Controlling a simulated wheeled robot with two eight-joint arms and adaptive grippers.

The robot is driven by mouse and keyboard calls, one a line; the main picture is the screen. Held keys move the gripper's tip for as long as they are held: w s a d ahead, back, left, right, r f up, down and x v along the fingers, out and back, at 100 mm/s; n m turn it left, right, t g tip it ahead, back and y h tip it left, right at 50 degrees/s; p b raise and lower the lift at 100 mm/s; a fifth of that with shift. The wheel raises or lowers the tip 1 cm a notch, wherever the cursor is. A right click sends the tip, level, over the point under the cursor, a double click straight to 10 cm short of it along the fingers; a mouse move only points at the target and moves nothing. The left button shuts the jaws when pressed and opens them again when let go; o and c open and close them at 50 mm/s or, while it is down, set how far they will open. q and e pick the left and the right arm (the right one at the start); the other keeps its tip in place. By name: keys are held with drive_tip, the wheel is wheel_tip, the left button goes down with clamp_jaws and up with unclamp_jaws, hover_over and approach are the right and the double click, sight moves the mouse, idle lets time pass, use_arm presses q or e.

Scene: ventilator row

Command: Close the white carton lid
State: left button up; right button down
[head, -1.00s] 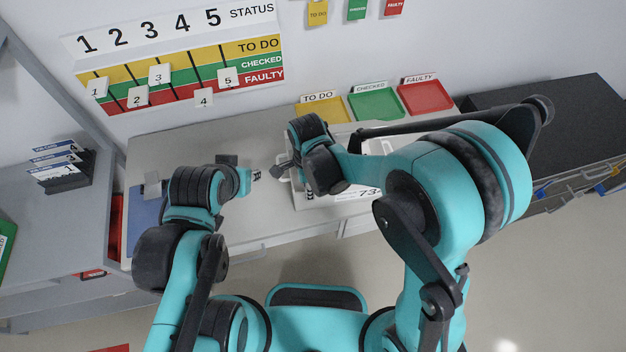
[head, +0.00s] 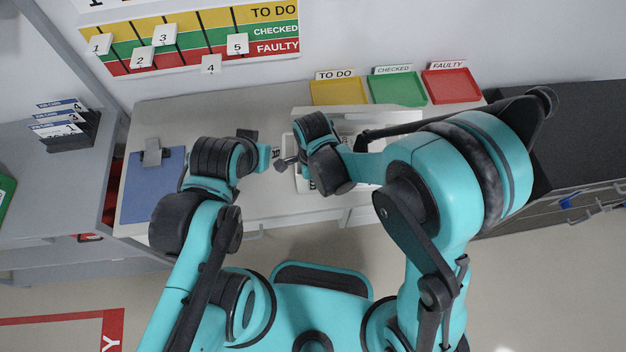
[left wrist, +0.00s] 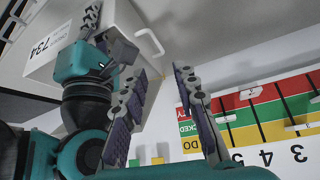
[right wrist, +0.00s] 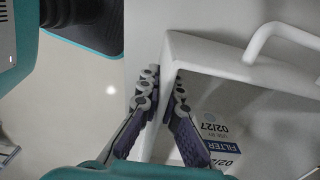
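The white carton (head: 301,180) stands on the bench, largely hidden behind my right arm in the head view. Its pale lid (head: 390,115) appears raised along the far side. The carton's side with the number 734 shows in the left wrist view (left wrist: 50,45). In the right wrist view a box labelled FILTER (right wrist: 218,130) sits inside the carton. My right gripper (right wrist: 164,85) has its fingers close on both sides of the carton's wall at a corner. My left gripper (left wrist: 160,78) is open and empty, left of the carton in the head view (head: 264,146).
Yellow (head: 338,92), green (head: 397,89) and red (head: 452,86) trays stand behind the carton. A blue clipboard (head: 153,185) lies at the bench's left. A card holder (head: 72,132) stands on the side counter. Bare bench (head: 200,115) shows behind my left gripper.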

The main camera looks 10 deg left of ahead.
use_arm(q)
drive_tip(key=c, duration=0.4)
drive_tip(key=d+r+m, duration=0.1)
drive_tip(key=r, duration=0.3)
drive_tip(key=w+d+r+m+g, duration=0.1)
drive_tip(key=d+r, duration=0.1)
drive_tip(key=r, duration=0.2)
drive_tip(key=w+d+r+m, duration=0.1)
drive_tip(key=d+r, duration=0.1)
drive_tip(key=r, duration=0.2)
drive_tip(key=shift+r+g, duration=0.35)
drive_tip(key=shift+g, duration=0.05)
clamp_jaws()
wheel_tip(320, 180, up, 8)
drive_tip(key=n+g, duration=0.5)
drive_tip(key=g, duration=0.1)
hover_over(357, 114)
drive_tip(key=w+a, duration=0.1)
drive_tip(key=w, duration=0.2)
drive_tip(key=shift+n, duration=0.3)
drive_tip(key=f, duration=0.4)
drive_tip(key=s+f, duration=0.1)
drive_tip(key=f, duration=0.2)
drive_tip(key=s+f, duration=0.1)
drive_tip(key=f, duration=0.3)
drive_tip(key=shift+s+d+f, duration=0.15)
drive_tip(key=shift+d+f, duration=0.2)
drive_tip(key=shift+s+d+f, duration=0.1)
drive_tip(key=shift+s+f, duration=0.25)
